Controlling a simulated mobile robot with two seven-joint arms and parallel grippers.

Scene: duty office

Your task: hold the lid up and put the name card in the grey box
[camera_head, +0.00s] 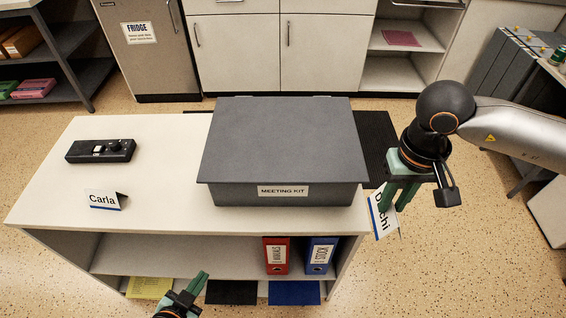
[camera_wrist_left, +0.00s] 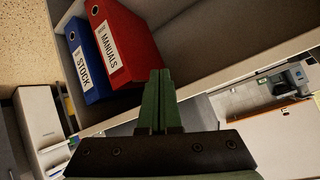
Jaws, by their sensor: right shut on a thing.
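The grey box (camera_head: 285,194), labelled MEETING KIT, stands on the white counter. Its lid (camera_head: 280,140) is down. My right gripper (camera_head: 394,198) is shut on a white name card (camera_head: 381,222) ending in "chi". It holds the card tilted, just off the counter's right end, right of the box. My left gripper (camera_head: 198,284) is low in front of the counter. In the left wrist view its fingers (camera_wrist_left: 157,80) are together with nothing between them. A second card, reading Carla (camera_head: 103,200), stands on the counter at the left.
A black device (camera_head: 100,151) lies on the counter's left part. The shelf (camera_head: 190,254) below holds a red binder (camera_head: 275,256) and a blue binder (camera_head: 321,256), also in the left wrist view. Cabinets (camera_head: 280,50) stand behind. The counter left of the box is mostly clear.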

